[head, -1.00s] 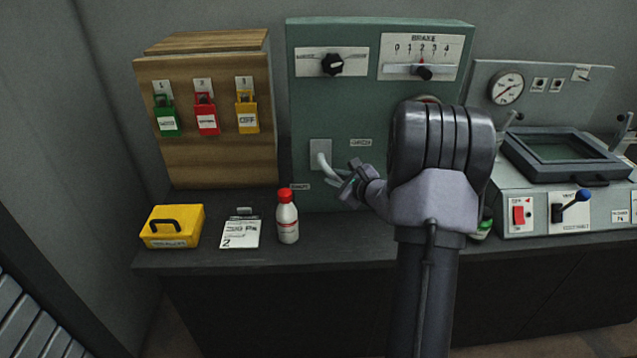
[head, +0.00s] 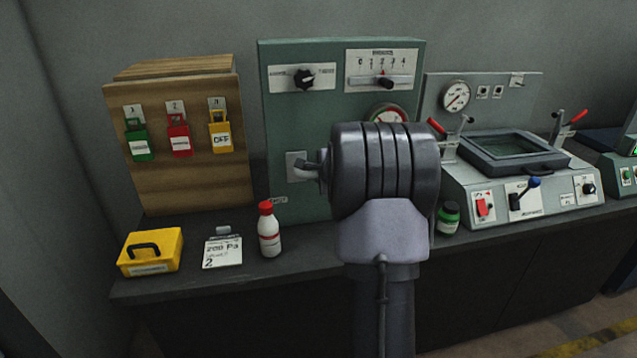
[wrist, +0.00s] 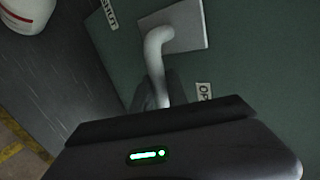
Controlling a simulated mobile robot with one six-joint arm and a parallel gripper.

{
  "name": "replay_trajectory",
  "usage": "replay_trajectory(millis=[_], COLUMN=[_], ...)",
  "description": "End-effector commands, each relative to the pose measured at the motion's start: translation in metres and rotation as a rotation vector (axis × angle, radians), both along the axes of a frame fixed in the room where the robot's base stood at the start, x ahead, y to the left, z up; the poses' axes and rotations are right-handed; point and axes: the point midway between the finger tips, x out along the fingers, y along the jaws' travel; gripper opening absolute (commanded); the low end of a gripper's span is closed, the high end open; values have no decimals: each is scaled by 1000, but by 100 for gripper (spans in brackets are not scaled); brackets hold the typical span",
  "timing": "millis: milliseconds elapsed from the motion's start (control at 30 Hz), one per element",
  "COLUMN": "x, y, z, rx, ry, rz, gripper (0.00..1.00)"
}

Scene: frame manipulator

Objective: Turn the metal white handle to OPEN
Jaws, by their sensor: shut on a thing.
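The white metal handle (head: 308,170) comes out of a light square plate (head: 295,162) on the green panel. In the wrist view the handle (wrist: 157,58) is bent and runs down from its plate (wrist: 188,24) to my gripper (wrist: 164,98), which is shut on its far end. The SHUT label (wrist: 109,13) is left of the plate. The partly covered OPEN label (wrist: 204,92) is just right of the handle's gripped end.
A white bottle with a red cap (head: 269,230) stands on the bench close below the handle. A yellow box (head: 150,252) and a note card (head: 222,250) lie left. A green jar (head: 448,217) and a grey machine (head: 520,200) stand right.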

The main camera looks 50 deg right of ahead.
Motion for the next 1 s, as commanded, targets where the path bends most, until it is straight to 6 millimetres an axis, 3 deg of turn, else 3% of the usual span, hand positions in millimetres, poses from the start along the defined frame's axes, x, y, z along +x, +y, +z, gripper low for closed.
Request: replay_trajectory(millis=[733,767,800,1000], x=[1,1,1,1], y=[-1,-1,-1,-1], z=[9,9,9,7], rx=[-70,-69,-69,-67], ry=[39,38,38,40], rz=[1,0,0,0], gripper=[0,23,28,28])
